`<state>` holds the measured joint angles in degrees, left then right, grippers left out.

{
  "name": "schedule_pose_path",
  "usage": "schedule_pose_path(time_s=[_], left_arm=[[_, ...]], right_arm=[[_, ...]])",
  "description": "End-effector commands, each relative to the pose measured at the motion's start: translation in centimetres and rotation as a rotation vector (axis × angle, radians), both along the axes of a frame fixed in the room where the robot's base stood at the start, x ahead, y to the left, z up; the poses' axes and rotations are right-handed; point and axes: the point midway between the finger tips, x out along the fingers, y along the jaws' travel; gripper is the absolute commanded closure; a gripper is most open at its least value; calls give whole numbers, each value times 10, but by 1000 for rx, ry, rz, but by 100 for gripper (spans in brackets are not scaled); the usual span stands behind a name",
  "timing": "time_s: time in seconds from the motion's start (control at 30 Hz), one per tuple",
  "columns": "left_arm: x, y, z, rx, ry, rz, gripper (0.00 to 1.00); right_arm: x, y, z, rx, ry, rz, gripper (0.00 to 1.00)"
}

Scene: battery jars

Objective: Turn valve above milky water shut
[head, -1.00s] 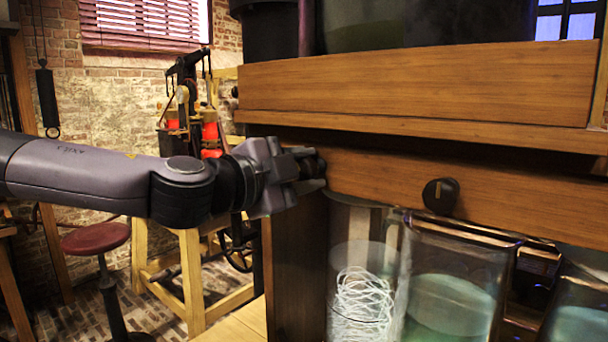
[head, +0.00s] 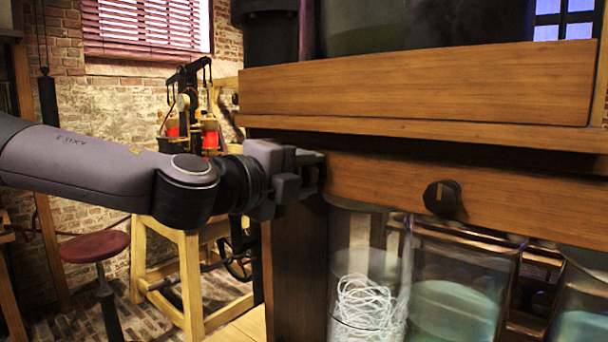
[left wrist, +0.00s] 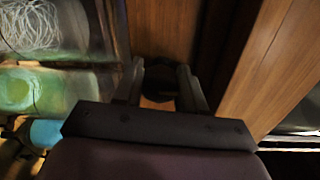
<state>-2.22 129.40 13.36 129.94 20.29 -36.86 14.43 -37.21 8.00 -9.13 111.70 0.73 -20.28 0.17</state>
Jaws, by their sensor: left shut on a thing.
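My left gripper (head: 312,172) reaches in from the left to the left end of the lower wooden rail (head: 385,184). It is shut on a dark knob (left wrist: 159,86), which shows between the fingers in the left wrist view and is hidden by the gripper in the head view. A second round black knob (head: 441,198) with a pale mark sits further right on the rail. Below the rail stand a glass jar of white coiled strands (head: 365,305) and a jar of cloudy blue-green liquid (head: 455,310). My right gripper is out of view.
Another jar with bluish liquid (head: 578,325) stands at the lower right. A thicker wooden beam (head: 415,85) overhangs the rail. A red stool (head: 95,246) and a wooden frame (head: 190,280) stand at the left.

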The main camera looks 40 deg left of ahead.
Motion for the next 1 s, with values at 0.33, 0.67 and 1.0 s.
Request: schedule_pose_path(time_s=[0.33,0.67,1.0], left_arm=[[0,0,-1,11,2,1,90],[0,0,-1,10,1,1,36],[0,0,0,6,-1,1,36]], right_arm=[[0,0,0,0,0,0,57],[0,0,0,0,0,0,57],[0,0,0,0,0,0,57]])
